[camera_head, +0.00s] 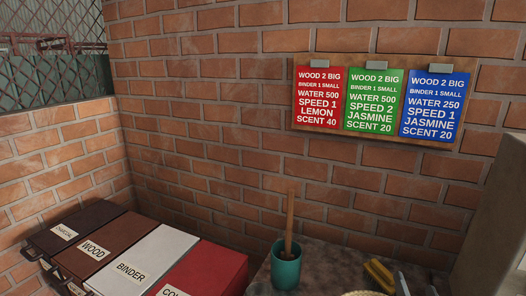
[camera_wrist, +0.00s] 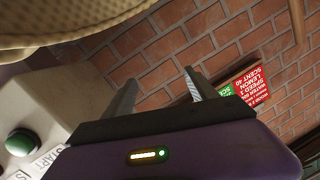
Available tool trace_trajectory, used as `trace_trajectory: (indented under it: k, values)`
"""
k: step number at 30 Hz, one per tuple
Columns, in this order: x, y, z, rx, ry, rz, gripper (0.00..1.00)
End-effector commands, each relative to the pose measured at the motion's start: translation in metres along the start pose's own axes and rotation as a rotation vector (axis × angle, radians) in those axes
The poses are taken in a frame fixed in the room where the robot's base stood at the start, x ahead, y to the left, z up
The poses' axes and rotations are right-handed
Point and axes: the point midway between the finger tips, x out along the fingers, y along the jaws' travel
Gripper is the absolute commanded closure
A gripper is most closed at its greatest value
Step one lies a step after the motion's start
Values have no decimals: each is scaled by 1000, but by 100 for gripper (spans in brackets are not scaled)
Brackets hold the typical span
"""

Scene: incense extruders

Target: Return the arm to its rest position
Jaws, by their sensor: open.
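My gripper (camera_wrist: 160,92) shows in the wrist view, with two grey fingers standing apart above its dark and purple body. The gap between the fingers is empty, with brick wall behind it. A lit strip of small lights shows on the gripper's body. My gripper cannot be made out with certainty in the head view. The wrist view is tilted, with the recipe signs appearing upside down behind the right finger.
Red (camera_head: 319,97), green (camera_head: 373,101) and blue (camera_head: 432,104) recipe signs hang on the brick wall. Labelled boxes, including the white BINDER box (camera_head: 145,262), stand at lower left. A teal cup (camera_head: 286,268) holds a wooden stick. A green START button (camera_wrist: 22,143) is on a beige machine.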

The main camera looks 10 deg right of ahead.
Motion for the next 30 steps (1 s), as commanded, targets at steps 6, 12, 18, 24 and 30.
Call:
trace_trajectory:
  k: [6, 12, 18, 24, 30]
  values:
    - [-91, -26, 26, -229, 52, -155, 33]
    - [-176, -45, 38, -359, 84, -266, 33]
    - [-257, -56, 42, -418, 80, -346, 33]
    - [-330, -58, 45, -409, 2, -389, 33]
    - [-384, -47, 62, -394, -148, -392, 33]
